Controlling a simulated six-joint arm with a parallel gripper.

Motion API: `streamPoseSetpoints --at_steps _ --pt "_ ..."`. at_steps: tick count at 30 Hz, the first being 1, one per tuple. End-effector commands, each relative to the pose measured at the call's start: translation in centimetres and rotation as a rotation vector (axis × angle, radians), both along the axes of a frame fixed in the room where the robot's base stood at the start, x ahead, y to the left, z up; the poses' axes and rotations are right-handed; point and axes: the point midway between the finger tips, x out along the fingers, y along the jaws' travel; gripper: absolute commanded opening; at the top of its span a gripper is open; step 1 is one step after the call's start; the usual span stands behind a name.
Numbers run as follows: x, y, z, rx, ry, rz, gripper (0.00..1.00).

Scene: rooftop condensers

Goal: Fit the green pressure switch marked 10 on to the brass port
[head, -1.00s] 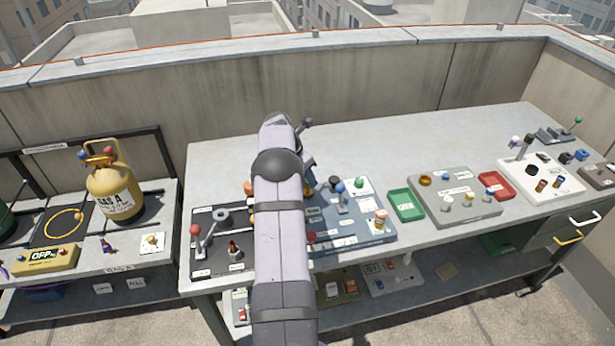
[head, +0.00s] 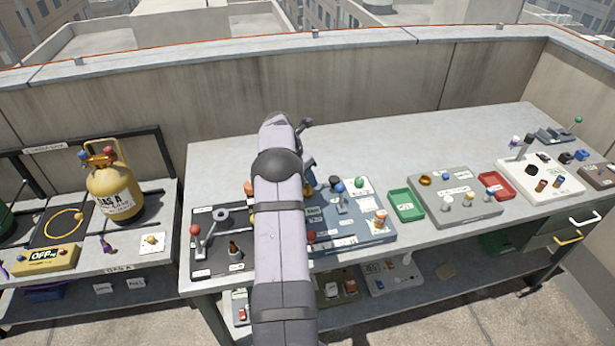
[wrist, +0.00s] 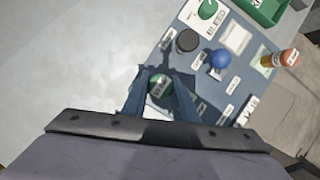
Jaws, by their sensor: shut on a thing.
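In the wrist view my gripper (wrist: 161,92) is shut on a green round-topped switch (wrist: 160,83), with a blue-grey finger on either side. A pale marking shows on its top, too small to read. It is over the left edge of the blue-grey board (wrist: 240,80), beside a black knob. Whether the switch touches anything beneath is hidden. I cannot make out the brass port; my arm covers that part of the board in the head view. Another green round piece (wrist: 207,9) is on a white card; it also shows in the head view (head: 359,182).
A blue ball knob (wrist: 219,59), a black knob (wrist: 187,41) and an orange cylinder (wrist: 280,58) stand close by on the board. A green tray (head: 405,205) lies to its right. A dark board with a red-knobbed lever (head: 196,229) is at left. The bench behind is clear.

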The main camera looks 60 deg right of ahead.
Motion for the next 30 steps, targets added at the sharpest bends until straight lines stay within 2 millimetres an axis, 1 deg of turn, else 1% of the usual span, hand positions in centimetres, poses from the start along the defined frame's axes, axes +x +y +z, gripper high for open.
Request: streamPoseSetpoints --at_steps 30 --pt "0.0 0.0 -1.4 -0.001 0.0 0.0 0.0"
